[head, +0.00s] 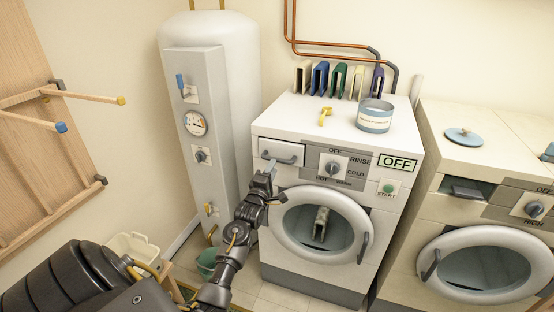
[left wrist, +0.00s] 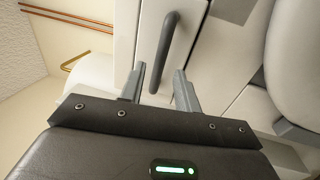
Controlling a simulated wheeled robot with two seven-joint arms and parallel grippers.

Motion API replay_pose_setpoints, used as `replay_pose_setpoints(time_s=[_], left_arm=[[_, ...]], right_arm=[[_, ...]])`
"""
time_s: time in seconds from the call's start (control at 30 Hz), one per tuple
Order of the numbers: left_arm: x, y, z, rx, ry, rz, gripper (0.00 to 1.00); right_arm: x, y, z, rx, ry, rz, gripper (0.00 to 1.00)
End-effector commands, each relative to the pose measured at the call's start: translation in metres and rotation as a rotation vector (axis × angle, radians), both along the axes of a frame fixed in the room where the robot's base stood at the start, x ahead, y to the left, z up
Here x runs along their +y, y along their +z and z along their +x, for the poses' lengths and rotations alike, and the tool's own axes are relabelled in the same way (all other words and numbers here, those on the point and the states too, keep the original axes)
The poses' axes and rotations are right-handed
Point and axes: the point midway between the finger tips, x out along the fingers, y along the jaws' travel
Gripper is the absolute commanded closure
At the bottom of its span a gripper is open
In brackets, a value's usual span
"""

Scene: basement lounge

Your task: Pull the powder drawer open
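The powder drawer (head: 268,148) is the white front at the upper left of the middle washing machine and looks shut. Its dark grey bar handle (head: 280,158) runs across it. My left gripper (head: 269,168) is at the left part of this handle, in front of the drawer. In the left wrist view the handle (left wrist: 169,38) runs down toward the gap between my two grey fingers (left wrist: 157,80). The fingers stand apart with space on both sides of the handle's near end. I cannot tell whether either finger touches it. My right gripper is not in view.
The washer (head: 335,125) has a dial, an OFF display (head: 397,163) and a round door (head: 322,225) below. A tin (head: 375,116), a yellow item and several coloured upright cases stand on top. A white boiler (head: 200,120) is at left, a second machine (head: 490,190) at right.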

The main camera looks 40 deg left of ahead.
Motion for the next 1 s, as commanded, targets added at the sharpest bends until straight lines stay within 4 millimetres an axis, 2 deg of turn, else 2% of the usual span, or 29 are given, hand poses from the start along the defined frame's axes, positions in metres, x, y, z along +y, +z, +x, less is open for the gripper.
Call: replay_pose_setpoints(time_s=[0.1,0.3,0.7,0.97,1.0], left_arm=[[0.007,0.007,0.021,-0.001,-0.001,0.001,0.68],[0.015,0.009,0.043,0.002,-0.001,0.002,0.68],[0.018,0.01,0.05,0.001,0.0,0.002,0.68],[0.017,0.01,0.05,0.001,-0.001,0.002,1.0],[0.017,0.01,0.05,0.001,-0.001,0.002,1.0]], right_arm=[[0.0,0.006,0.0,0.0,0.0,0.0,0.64],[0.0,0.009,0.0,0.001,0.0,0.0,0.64],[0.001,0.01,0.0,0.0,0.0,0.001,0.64],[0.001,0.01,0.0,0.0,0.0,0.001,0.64],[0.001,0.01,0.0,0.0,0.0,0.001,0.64]])
